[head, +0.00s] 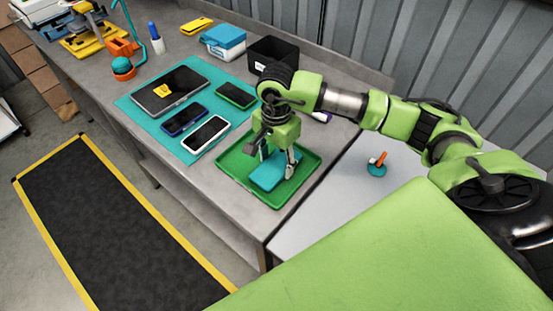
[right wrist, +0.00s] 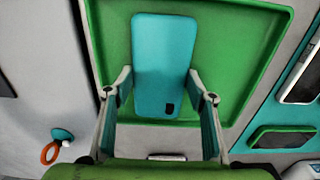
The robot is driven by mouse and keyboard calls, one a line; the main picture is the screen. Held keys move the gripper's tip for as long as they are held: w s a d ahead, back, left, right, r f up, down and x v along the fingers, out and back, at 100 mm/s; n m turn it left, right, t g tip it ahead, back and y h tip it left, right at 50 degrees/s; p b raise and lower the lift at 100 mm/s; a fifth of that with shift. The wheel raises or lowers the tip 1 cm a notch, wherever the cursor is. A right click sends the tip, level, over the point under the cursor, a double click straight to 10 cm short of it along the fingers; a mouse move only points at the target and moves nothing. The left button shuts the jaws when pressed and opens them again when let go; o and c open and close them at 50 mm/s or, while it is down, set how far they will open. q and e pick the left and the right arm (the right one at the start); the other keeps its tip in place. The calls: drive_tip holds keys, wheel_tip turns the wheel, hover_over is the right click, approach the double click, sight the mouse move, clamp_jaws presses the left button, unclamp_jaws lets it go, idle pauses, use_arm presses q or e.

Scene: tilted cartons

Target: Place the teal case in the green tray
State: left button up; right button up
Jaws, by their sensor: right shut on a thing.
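The teal case (head: 267,176) is a flat, rounded slab over the floor of the green tray (head: 276,203). In the right wrist view the teal case (right wrist: 162,60) lies between my right fingers, with a small dark camera cutout near its lower right corner. The green tray (right wrist: 245,50) is behind it in that view. My right gripper (head: 277,164) reaches down over the tray and is shut on the case by its sides. I cannot tell whether the case touches the tray floor. My left gripper is not in view.
Left of the tray, a teal mat (head: 135,104) holds a tablet (head: 155,98) and several phones. A black bin (head: 272,53) and a blue-and-white box (head: 224,42) stand behind. A small teal-and-orange object (head: 377,167) is on the pale table at right.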

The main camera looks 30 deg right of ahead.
sight(276, 165)
drive_tip(key=shift+f, duration=0.15)
drive_tip(key=o, duration=1.1)
drive_tip(key=shift+o, duration=0.2)
drive_tip(key=shift+r, duration=0.2)
wheel_tip(276, 165, up, 12)
drive_tip(key=b, duration=0.3)
